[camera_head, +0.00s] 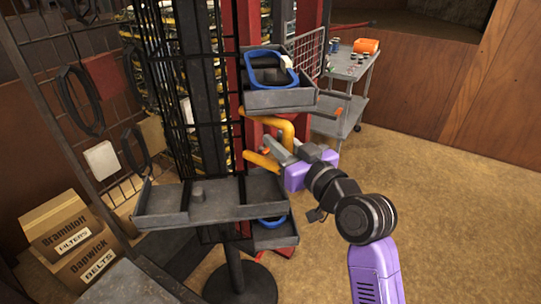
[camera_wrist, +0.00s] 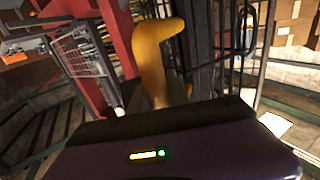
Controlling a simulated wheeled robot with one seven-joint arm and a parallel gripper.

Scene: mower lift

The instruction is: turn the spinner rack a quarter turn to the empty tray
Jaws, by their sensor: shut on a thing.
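The spinner rack (camera_head: 207,130) is a black wire tower on a round base (camera_head: 240,285). An upper tray (camera_head: 280,98) on its right side holds a blue loop (camera_head: 270,68). A wide grey tray (camera_head: 235,208) faces the front, with a small peg on it and no loop visible. A lower right tray (camera_head: 276,238) holds another blue loop (camera_head: 271,222). A bent yellow handle (camera_head: 262,161) sticks out to the right. My purple gripper (camera_head: 281,150) is shut on this handle; the handle also rises beyond the gripper in the wrist view (camera_wrist: 155,65). The fingertips are partly hidden.
A grey cart (camera_head: 345,68) with an orange item (camera_head: 366,45) stands at the back right. Cardboard boxes (camera_head: 62,235) sit at the lower left beside a wire panel with black hanging loops. A red post stands behind the rack. The floor to the right is clear.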

